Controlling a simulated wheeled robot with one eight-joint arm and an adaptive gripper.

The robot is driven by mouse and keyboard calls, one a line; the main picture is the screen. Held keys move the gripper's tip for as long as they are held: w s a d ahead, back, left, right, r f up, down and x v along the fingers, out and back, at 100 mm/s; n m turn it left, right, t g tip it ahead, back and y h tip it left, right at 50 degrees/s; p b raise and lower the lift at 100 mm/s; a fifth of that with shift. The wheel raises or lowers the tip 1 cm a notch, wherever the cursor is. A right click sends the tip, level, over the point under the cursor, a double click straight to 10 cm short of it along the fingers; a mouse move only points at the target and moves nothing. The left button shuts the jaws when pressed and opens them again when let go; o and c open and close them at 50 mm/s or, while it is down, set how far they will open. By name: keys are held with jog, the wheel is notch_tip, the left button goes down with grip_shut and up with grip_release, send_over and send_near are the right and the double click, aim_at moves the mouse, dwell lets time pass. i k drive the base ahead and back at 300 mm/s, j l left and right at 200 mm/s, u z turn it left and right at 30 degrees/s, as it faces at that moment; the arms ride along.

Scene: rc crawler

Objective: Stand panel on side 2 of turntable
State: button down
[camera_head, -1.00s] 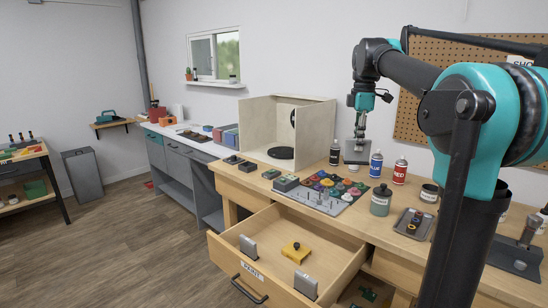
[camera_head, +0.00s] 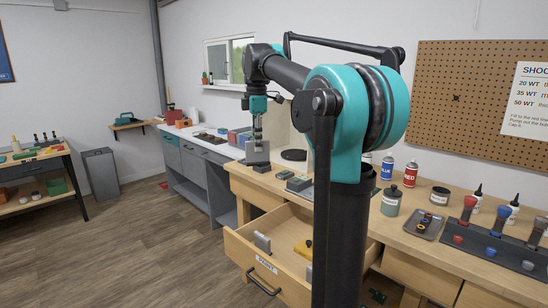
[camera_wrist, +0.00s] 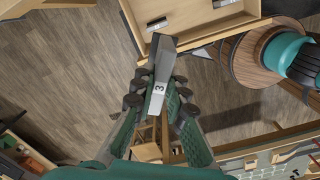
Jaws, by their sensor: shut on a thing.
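My gripper (camera_head: 257,130) is shut on a grey panel (camera_head: 257,153), held upright in the air in front of the spray booth. In the wrist view the panel (camera_wrist: 159,88) is between the fingers, and a "3" is printed on its near end. The black turntable disc (camera_head: 294,155) lies on the booth floor, just right of the panel in the head view. My arm covers much of the booth, and a pale strip of its wall (camera_head: 297,139) shows.
The bench drawer (camera_head: 240,245) is open, with grey blocks (camera_head: 262,241) and a yellow piece (camera_head: 303,248) inside. Spray cans (camera_head: 410,172), a jar (camera_head: 391,201) and a tool rack (camera_head: 490,245) are to the right.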

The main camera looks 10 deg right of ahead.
aim_at(292, 155)
jog(key=i+j+u, duration=0.45)
jog(key=j, duration=0.25)
jog(key=i+j+u, duration=0.45)
jog(key=i, duration=0.2)
jog(key=i+z, duration=0.4)
jog(key=i, duration=0.2)
jog(key=i+j+z, duration=0.3)
jog(key=i+z, duration=0.15)
jog(key=i+l+z, duration=0.1)
jog(key=i+z, duration=0.15)
jog(key=z, duration=0.2)
jog(key=i+z, duration=0.4)
jog(key=i+j+z, duration=0.1)
jog(key=z, duration=0.35)
jog(key=i+j+z, duration=0.2)
jog(key=z, duration=0.2)
jog(key=i+j+z, duration=0.3)
jog(key=i+l, duration=0.1)
